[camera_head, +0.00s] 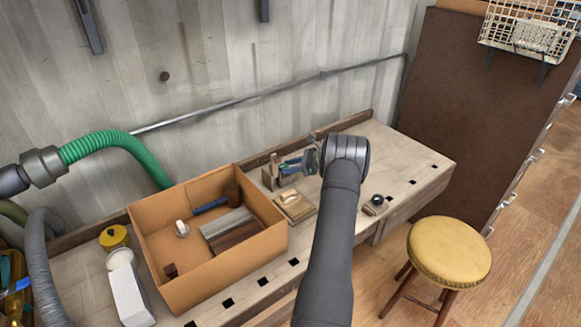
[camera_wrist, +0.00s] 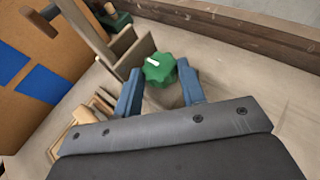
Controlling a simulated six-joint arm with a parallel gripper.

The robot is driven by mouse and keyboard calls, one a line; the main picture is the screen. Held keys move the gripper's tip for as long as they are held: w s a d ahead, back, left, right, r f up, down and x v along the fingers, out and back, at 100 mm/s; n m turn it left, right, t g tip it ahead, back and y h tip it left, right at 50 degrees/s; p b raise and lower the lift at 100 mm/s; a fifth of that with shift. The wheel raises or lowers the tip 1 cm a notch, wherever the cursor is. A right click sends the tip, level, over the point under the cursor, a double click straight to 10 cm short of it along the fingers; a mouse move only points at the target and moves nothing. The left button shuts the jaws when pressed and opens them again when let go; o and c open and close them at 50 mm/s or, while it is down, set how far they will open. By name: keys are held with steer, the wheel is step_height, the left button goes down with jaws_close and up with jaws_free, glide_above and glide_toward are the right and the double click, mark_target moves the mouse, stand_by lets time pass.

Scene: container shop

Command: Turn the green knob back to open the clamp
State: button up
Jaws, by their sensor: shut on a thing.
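The green knob (camera_wrist: 160,68), lobed with a white mark on top, is between the two blue fingertips of my gripper (camera_wrist: 159,80) in the wrist view. My gripper is shut on the knob, one finger on each side. The clamp (camera_wrist: 128,50), with grey-tan upright plates, stands just left of the knob. In the head view the clamp (camera_head: 270,178) is on the workbench, right of the cardboard box. My gripper (camera_head: 288,165) reaches it from the right there.
The cardboard box (camera_head: 275,240) with several items stands close to the clamp's left. A small wooden block (camera_head: 297,210) lies in front of the clamp, and a dark round object (camera_head: 376,200) sits to the right. The bench's right end is mostly clear; a wall is behind.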

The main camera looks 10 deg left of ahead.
steer(key=o, duration=0.7)
steer(key=v, duration=1.7)
steer(key=shift+d+r, duration=0.15)
steer(key=x, duration=1.7)
steer(key=shift+a+f, duration=0.2)
steer(key=shift+a, duration=0.05)
steer(key=shift+d+r, duration=0.1)
steer(key=shift+d, duration=0.05)
